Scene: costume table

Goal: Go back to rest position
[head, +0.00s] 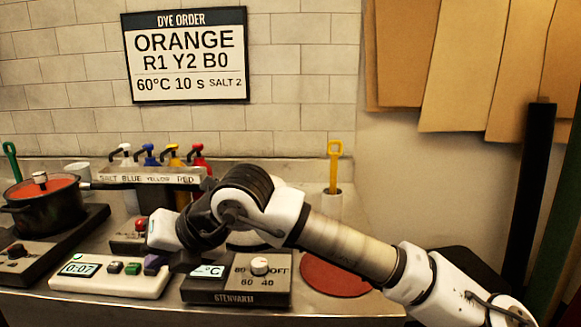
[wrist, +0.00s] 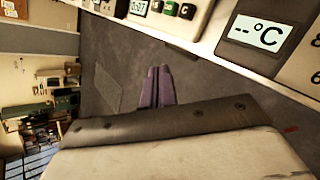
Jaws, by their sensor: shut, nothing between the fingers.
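My gripper (head: 155,263) is at the front edge of the counter in the head view, by the right end of the white timer box (head: 75,283). Its purple fingers (wrist: 152,85) are together and empty in the wrist view, above the dark floor. My arm reaches in from the lower right and is bent over the dark hotplate control box (head: 232,298). The timer reads 0:07, with a green mark above its display. The control box shows "--°C" in the wrist view (wrist: 257,33).
A dark pot (head: 45,214) with an orange-red top stands at left. Labelled pump bottles (head: 150,155) line the back. A yellow-handled tool (head: 335,165) stands in a white cup. A red disc (head: 335,277) lies right of the control box, partly behind my arm.

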